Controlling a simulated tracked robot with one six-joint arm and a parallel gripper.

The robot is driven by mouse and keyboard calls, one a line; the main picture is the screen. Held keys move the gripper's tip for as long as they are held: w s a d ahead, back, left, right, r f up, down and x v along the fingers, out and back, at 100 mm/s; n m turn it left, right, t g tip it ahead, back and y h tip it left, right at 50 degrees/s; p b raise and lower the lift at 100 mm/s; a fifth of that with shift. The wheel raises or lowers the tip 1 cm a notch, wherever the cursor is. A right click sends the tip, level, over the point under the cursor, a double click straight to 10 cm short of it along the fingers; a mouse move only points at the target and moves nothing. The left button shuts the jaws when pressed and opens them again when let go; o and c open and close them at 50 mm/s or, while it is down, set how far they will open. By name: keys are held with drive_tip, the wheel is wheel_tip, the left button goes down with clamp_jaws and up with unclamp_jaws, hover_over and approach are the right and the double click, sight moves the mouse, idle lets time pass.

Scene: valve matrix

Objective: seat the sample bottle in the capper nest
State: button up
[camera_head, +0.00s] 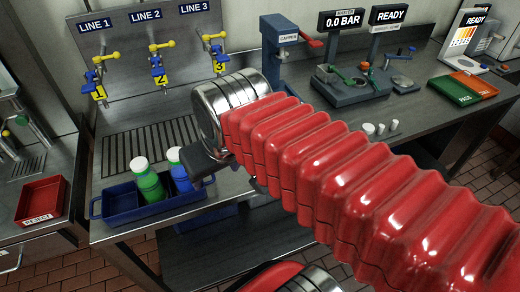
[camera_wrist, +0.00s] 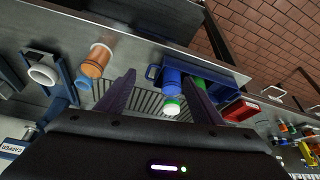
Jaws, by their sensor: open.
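A green bottle (camera_head: 149,182) and a blue bottle (camera_head: 181,174), both with pale caps, stand in a blue tray (camera_head: 130,218) at the bench's front edge. In the wrist view, the blue bottle (camera_wrist: 173,80) and part of the green bottle show between or near the fingers. An orange bottle-like object (camera_wrist: 96,62) stands outside the left finger; my arm hides it in the head view. I cannot tell which is the sample bottle. The blue capper (camera_head: 287,52) stands at the back; its nest is hidden. My gripper (camera_wrist: 163,78) is open and empty, by the tray.
Three numbered valves with yellow and blue handles line the left wall above a drain grate (camera_head: 150,143). A red reject bin (camera_head: 41,201) is at left. Scale-like stations and a green and orange tray (camera_head: 464,87) are at right.

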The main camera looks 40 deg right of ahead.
drive_tip(key=shift+o, duration=0.8)
drive_tip(key=w+d+r+m+g, duration=0.2)
drive_tip(key=w+d, duration=0.3)
drive_tip(key=d, duration=0.2)
drive_tip(key=shift+r, duration=0.35)
drive_tip(key=w+d+g, duration=0.1)
drive_tip(key=d, duration=0.2)
drive_tip(key=w+d+m+g, duration=0.1)
drive_tip(key=w+d, duration=0.1)
drive_tip(key=d, duration=0.1)
drive_tip(key=w+d+m, duration=0.1)
drive_tip(key=d, duration=0.2)
drive_tip(key=shift+w+d+r+g, duration=0.15)
drive_tip(key=shift+d+g, duration=0.2)
drive_tip(key=shift+g, duration=0.05)
drive_tip(key=shift+w+d, duration=0.1)
drive_tip(key=shift+d, duration=0.5)
wheel_tip(320, 180, down, 8)
drive_tip(key=shift+f, duration=0.35)
